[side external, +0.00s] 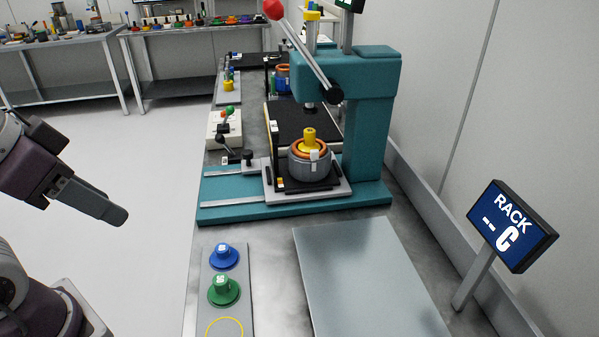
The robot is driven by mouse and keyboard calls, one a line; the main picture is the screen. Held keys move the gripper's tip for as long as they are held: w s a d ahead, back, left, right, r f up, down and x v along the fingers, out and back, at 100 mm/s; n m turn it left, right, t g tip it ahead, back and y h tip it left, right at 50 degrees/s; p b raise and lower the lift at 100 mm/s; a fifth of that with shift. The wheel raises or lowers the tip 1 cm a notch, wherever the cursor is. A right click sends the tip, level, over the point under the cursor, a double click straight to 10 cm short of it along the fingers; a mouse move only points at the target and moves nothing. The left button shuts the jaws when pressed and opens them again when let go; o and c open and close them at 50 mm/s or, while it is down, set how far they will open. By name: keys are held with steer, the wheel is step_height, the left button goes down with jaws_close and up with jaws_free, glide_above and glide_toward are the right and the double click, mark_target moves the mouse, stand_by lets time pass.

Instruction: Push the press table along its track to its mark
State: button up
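The press table (338,192) is a light grey sliding plate with a dark top, sitting on the teal base of the press. It carries a grey stator housing (309,170) with a copper-orange ring and a yellow centre piece. A small black knob (248,157) stands at its left side. Pale track rails (232,203) run along the base to the left. The table is roughly below the press ram (311,106); I cannot make out the mark. My gripper (118,215) is at the left over the floor, well apart from the table; its finger opening is hidden by the side-on angle.
The teal press (370,110) has a long lever with a red ball (273,9). In front lie a strip with a blue part (224,256) and a green part (224,290), and a bare grey plate (365,280). A RACK C sign (511,226) stands right.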

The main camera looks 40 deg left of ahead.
stand_by(0.3)
steer(key=shift+o, duration=1.6)
steer(key=w+r+h, duration=0.1)
steer(key=w+r, duration=0.2)
steer(key=w, duration=0.7)
steer(key=shift+a+r, duration=0.25)
steer(key=shift+a, duration=0.05)
steer(key=g+y, duration=0.1)
glide_above(247, 152)
steer(key=s, duration=0.3)
step_height(247, 152, down, 20)
steer(key=x, duration=0.7)
